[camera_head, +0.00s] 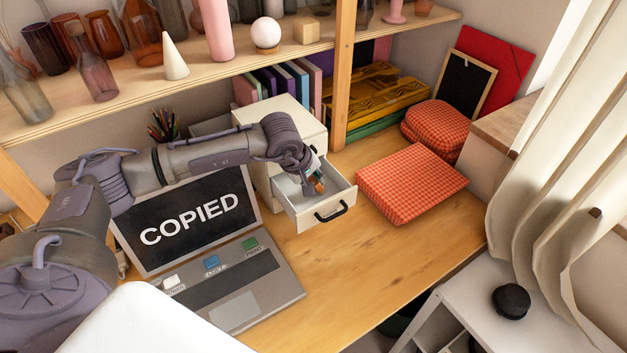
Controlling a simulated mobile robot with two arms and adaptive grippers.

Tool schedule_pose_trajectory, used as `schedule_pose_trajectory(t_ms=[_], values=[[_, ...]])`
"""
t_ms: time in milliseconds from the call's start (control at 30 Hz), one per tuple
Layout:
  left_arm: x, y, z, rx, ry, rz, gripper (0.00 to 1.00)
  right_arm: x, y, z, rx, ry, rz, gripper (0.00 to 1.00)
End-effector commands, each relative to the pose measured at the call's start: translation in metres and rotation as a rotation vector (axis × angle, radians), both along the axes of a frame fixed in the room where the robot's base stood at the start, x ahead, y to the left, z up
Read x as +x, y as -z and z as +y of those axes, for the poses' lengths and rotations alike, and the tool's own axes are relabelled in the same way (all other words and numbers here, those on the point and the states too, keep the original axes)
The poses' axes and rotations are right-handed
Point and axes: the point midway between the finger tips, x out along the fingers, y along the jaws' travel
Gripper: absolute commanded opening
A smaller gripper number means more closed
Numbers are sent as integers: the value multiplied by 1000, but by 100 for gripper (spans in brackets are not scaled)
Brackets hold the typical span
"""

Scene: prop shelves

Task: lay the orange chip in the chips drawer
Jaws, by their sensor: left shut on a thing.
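The white drawer (322,210) with a black handle is pulled open at the front of a small white cabinet (283,112) on the desk. I cannot read a label on it. My left arm reaches in from the left, over the laptop, and my left gripper (314,186) points down over the open drawer. It is shut on a small orange thing, the orange chip (319,187). The chip is tiny here and partly hidden by the fingers; I cannot tell whether it touches the drawer floor. My right gripper is not in view.
A laptop (270,290) reading "COPIED" stands left of the drawer. Red checked cushions (410,184) lie close on its right. A wooden shelf (120,93) with glass vases and shapes runs above. The desk front (350,270) is clear.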

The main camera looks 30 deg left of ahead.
Motion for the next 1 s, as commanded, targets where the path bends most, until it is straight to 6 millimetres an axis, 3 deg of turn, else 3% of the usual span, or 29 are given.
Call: schedule_pose_trajectory(t_ms=[267,300,433,767,1000], values=[[0,1,0,0,0,0,0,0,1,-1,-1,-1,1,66],[0,1,0,0,0,0,24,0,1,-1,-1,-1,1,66],[0,1,0,0,0,0,46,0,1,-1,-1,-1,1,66],[-1,-1,0,0,0,-1,46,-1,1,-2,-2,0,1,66],[-14,-32,5,1,0,-4,46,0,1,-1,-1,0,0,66]])
